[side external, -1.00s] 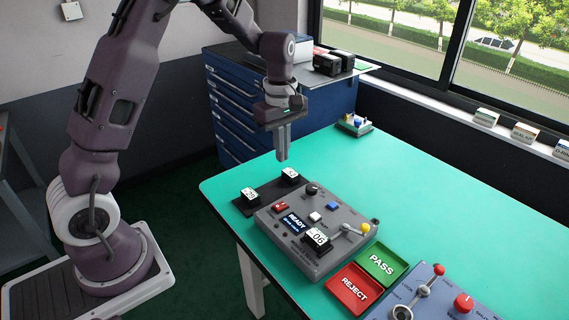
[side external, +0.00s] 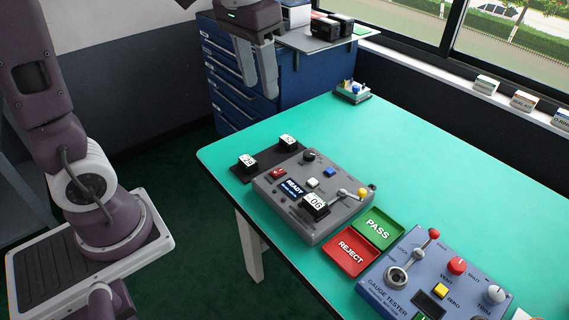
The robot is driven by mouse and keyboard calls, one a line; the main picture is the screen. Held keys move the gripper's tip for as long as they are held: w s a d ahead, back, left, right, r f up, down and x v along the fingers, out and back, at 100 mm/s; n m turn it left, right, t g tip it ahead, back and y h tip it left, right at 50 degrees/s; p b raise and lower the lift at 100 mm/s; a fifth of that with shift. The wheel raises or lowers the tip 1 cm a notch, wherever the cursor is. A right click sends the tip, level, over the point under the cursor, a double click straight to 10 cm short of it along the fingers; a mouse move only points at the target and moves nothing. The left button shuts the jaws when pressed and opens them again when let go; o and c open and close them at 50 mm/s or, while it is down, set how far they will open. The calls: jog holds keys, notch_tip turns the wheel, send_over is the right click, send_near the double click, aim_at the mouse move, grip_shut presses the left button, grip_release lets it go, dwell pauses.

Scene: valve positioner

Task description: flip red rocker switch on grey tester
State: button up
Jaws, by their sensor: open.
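The grey tester (side external: 325,218) lies on the green table, its small screen reading READY. Its red rocker switch (side external: 278,173) sits at the upper left of the panel; which way it is tipped is too small to tell. A black block marked 06 (side external: 315,206) sits on the tester's front part, beside a lever with a yellow knob (side external: 362,191). My gripper (side external: 258,90) is open and empty, fingers pointing down. It appears well above the table, up and left of the tester in the picture, apart from the switch.
A green PASS tray (side external: 377,228), a red REJECT tray (side external: 350,252) and a blue gauge tester (side external: 440,275) lie to the right.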

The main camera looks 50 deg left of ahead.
jog(key=w+a+f+g, duration=0.3)
jog(key=w+a+f, duration=0.1)
jog(key=w+f, duration=0.5)
jog(key=g, duration=0.3)
send_near(281, 170)
jog(key=x, duration=0.6)
jog(key=shift+s+f, duration=0.15)
jog(key=shift+f, duration=0.05)
jog(key=shift+s+f, duration=0.15)
jog(key=shift+f, duration=0.3)
